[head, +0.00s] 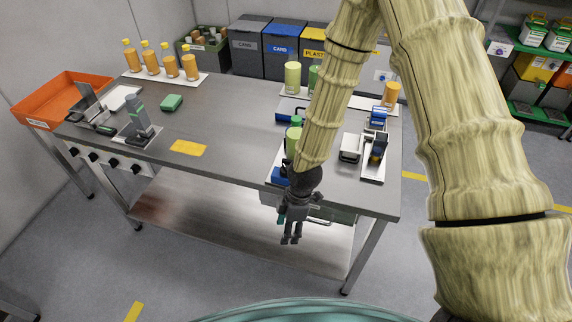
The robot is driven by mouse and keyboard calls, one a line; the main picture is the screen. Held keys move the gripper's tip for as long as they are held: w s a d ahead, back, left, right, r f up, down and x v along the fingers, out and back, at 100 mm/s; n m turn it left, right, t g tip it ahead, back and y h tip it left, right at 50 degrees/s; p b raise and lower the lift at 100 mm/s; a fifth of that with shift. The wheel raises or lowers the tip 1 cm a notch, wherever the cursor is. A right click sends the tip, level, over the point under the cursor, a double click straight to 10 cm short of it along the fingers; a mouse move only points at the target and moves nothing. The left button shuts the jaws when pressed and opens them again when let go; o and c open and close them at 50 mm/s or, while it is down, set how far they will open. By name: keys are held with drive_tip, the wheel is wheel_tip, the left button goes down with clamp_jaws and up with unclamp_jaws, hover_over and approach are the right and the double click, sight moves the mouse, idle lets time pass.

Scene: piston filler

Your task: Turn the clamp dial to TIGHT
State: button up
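My gripper (291,240) hangs in front of the table's near edge, right of centre, pointing down. Its fingertips are close together, and I cannot tell whether a gap remains. I see nothing held between them. No dial marked TIGHT can be made out. Several small black knobs (113,163) sit in a row on a pale panel under the table's left front edge, far from my gripper; their markings are too small to read. A blue-based device (280,176) with a green cylinder (292,142) stands behind my gripper, partly hidden by my arm.
The grey table (230,125) carries orange bottles (170,66) at the back left and a yellow card (188,148) mid-table. An orange tray (62,98) is at the left end. A black and white device (375,155) stands at right. The table's middle is mostly clear.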

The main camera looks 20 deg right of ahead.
sight(286, 168)
drive_tip(key=w+d+r+n+h+p, duration=0.1)
drive_tip(key=w+d+r+n, duration=0.1)
drive_tip(key=w+r+n, duration=0.55)
drive_tip(key=w+d+r+n+h+p, duration=0.15)
drive_tip(key=w+r+n, duration=0.5)
drive_tip(key=r, duration=0.65)
drive_tip(key=shift+m+t, duration=0.4)
drive_tip(key=shift+m, duration=0.2)
drive_tip(key=shift+w+d+f+p, duration=0.15)
drive_tip(key=shift+f+p, duration=0.25)
drive_tip(key=shift+f, duration=1.35)
drive_tip(key=shift+w+d+f+p, duration=0.15)
drive_tip(key=shift+f+p, duration=0.25)
drive_tip(key=shift+f, duration=1.35)
drive_tip(key=shift+w+f+p, duration=0.25)
drive_tip(key=shift+f+p, duration=0.15)
drive_tip(key=shift+f, duration=1.35)
drive_tip(key=c, duration=1)
